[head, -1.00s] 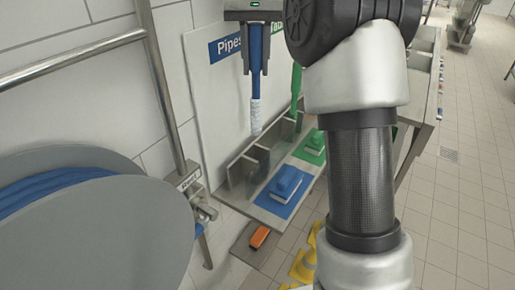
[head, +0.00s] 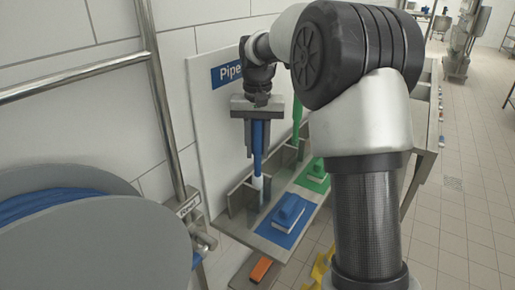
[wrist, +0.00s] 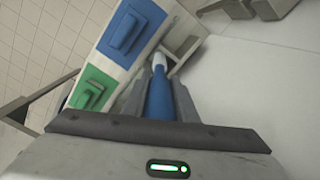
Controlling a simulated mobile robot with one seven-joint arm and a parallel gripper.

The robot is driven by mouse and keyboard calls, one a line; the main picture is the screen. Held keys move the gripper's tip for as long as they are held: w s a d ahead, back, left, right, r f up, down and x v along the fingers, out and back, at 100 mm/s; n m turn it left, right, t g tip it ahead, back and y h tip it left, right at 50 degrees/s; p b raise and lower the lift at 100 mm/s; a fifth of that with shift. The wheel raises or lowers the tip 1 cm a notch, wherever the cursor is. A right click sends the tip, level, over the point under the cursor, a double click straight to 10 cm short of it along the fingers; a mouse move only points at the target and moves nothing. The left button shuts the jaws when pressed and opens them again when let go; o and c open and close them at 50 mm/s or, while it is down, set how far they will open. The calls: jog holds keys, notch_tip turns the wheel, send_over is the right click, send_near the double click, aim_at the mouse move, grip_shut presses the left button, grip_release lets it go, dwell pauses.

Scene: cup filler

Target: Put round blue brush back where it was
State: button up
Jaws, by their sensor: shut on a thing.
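My gripper (head: 258,128) points down and is shut on the round blue brush (head: 258,160), in front of the white board. The brush hangs about upright, with its white bristle end (head: 257,185) down at a compartment of the grey rack (head: 235,205). I cannot tell how far inside the compartment it is. In the wrist view, the blue handle (wrist: 160,98) lies between my fingers and the white bristle end (wrist: 159,62) points into the rack's opening.
A blue brush block (head: 288,210) and a green brush block (head: 317,170) sit on matching mats in front of the compartments. A green handle (head: 297,118) stands to the right. A grey hose reel (head: 110,245) and steel rails are at left. An orange item (head: 261,269) lies low in front.

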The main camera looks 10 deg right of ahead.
jog(key=o, duration=1)
jog(key=shift+o, duration=0.2)
